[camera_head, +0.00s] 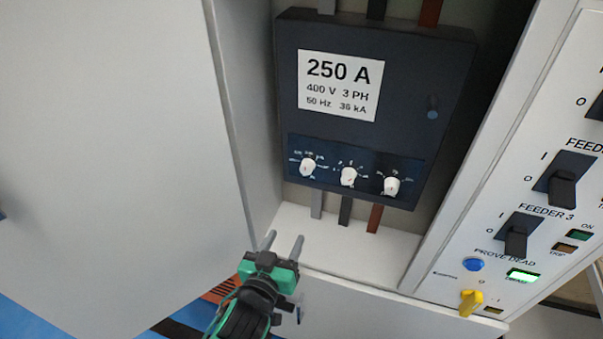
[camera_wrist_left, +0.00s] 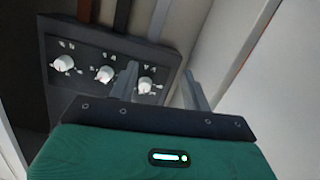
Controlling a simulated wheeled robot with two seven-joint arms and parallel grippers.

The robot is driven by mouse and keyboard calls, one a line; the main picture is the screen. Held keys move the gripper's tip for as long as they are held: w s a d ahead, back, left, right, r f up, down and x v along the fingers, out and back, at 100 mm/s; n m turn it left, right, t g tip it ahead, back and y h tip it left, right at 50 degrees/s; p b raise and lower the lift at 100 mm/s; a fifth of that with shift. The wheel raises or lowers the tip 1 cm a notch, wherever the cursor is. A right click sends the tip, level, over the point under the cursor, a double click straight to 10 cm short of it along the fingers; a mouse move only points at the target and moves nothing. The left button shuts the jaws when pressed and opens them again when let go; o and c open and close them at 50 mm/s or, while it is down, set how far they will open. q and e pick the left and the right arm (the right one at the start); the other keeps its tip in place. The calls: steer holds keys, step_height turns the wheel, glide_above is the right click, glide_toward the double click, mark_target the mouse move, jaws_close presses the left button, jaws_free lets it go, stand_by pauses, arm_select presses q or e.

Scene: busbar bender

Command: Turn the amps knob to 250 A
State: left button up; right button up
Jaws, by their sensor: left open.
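The dark breaker unit (camera_head: 440,75) carries a white label (camera_head: 340,85) reading 250 A, 400 V, 3 PH. Along its lower strip sit three white knobs: left (camera_head: 308,168), middle (camera_head: 348,176) and right (camera_head: 391,186). Their scale marks are too small to read, so I cannot tell which is the amps knob or its setting. My left gripper (camera_head: 283,243) is open and empty, below and left of the knobs, apart from them. In the left wrist view the three knobs (camera_wrist_left: 145,86) show beyond the fingers (camera_wrist_left: 160,90). My right gripper is not in view.
A grey door panel (camera_head: 110,150) stands at the left. At the right a white panel (camera_head: 450,260) holds feeder switches (camera_head: 516,238), a blue button (camera_head: 473,264) and a yellow knob (camera_head: 471,301). Three bars (camera_head: 375,217) run down below the unit. A white ledge (camera_head: 350,250) lies beneath.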

arm_select(q)
step_height(320, 180, up, 9)
steer(key=s+t, duration=0.2)
steer(key=p, duration=0.4)
glide_toward(305, 172)
steer(key=shift+n+h, duration=0.3)
steer(key=x, duration=0.6)
steer(key=shift+w+r, duration=0.15)
steer(key=shift+w, duration=0.25)
steer(key=shift+w+d, duration=0.15)
steer(key=shift+w, duration=0.45)
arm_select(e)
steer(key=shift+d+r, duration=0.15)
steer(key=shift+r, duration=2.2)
arm_select(q)
steer(key=shift+c, duration=0.4)
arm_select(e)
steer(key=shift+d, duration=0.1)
arm_select(q)
steer(key=c, duration=0.8)
steer(key=shift+c, duration=0.6)
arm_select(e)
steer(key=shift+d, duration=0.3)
